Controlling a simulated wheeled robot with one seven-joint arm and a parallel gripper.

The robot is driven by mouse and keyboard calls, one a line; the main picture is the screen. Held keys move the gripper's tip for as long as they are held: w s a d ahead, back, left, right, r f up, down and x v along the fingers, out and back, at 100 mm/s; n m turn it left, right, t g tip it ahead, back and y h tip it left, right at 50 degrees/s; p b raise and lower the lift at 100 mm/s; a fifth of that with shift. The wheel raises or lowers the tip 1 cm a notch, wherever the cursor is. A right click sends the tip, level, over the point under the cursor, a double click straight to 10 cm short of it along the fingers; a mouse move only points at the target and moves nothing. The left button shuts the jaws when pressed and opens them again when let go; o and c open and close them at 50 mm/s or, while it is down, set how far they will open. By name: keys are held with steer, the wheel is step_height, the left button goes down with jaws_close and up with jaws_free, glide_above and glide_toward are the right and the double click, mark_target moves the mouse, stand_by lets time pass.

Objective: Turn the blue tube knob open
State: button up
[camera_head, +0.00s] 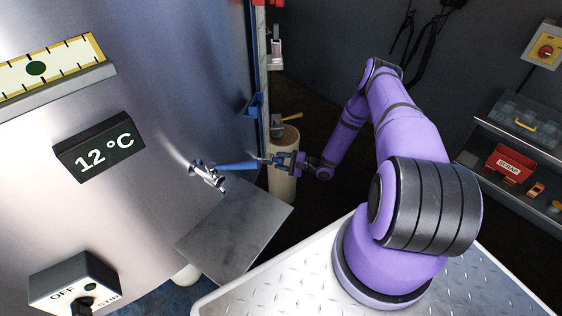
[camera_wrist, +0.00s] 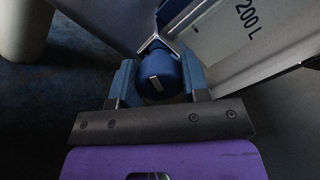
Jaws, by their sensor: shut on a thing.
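The blue knob (camera_wrist: 158,76) sits between my two fingers in the wrist view, with a pale stripe on its face. My gripper (camera_wrist: 158,82) is shut on it, one finger on each side. In the head view my gripper (camera_head: 277,159) reaches in from the right at the tank's edge, below the upright gauge. There the fingers and wrist hide most of the knob.
A steel tap (camera_head: 207,174) with a blue lever (camera_head: 238,165) sticks out just left of my gripper, above a grey plate (camera_head: 236,232). The gauge board marked 200 L (camera_wrist: 245,45) is close by. A pale cylinder (camera_head: 283,184) stands behind my gripper.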

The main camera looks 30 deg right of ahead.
steer(key=n, duration=0.5)
stand_by(0.6)
steer(key=o, duration=0.9)
steer(key=v, duration=1.1)
steer(key=shift+w+d, duration=0.1)
